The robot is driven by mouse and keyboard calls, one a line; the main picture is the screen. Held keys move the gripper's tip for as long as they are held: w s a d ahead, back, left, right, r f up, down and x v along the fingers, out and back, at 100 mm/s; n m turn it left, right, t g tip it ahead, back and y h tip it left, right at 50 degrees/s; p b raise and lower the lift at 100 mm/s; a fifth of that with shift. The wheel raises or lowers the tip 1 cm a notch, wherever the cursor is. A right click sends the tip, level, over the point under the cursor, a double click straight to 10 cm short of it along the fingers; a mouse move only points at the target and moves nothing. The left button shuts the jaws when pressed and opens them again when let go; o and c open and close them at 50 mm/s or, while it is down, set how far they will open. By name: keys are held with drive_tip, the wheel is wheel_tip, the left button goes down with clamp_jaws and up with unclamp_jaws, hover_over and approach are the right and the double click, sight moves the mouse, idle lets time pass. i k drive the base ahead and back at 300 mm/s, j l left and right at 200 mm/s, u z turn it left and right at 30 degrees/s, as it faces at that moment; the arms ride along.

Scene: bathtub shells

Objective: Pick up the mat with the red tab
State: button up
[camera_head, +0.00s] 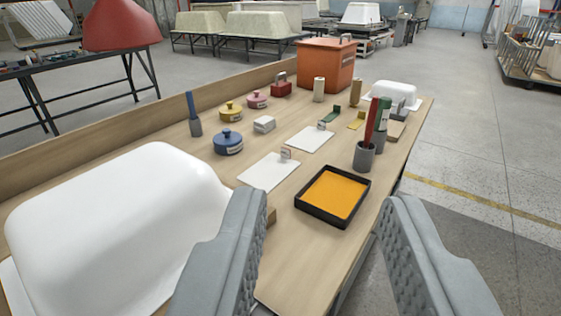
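Two thin white mats lie flat on the wooden table. The nearer mat (266,173) has a small upright pale tab (286,154) with a faint reddish mark at its far edge. The farther mat (309,140) has a small upright piece (322,125) at its far edge, its colour too small to tell. No plainly red tab can be made out on either mat. My gripper (320,202) is open and empty, its two grey padded fingers apart in the foreground, with the mats beyond the fingertips.
A black tray of orange material (302,208) stands just right of the nearer mat. A large white tub shell (110,225) fills the left foreground. A blue lidded pot (228,143), grey cups with tools (364,157) and an orange bin (325,68) stand around the mats.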

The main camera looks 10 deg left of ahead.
sight(269, 172)
drive_tip(key=i+j+z, duration=0.1)
drive_tip(key=i+z, duration=0.25)
drive_tip(key=i, duration=0.55)
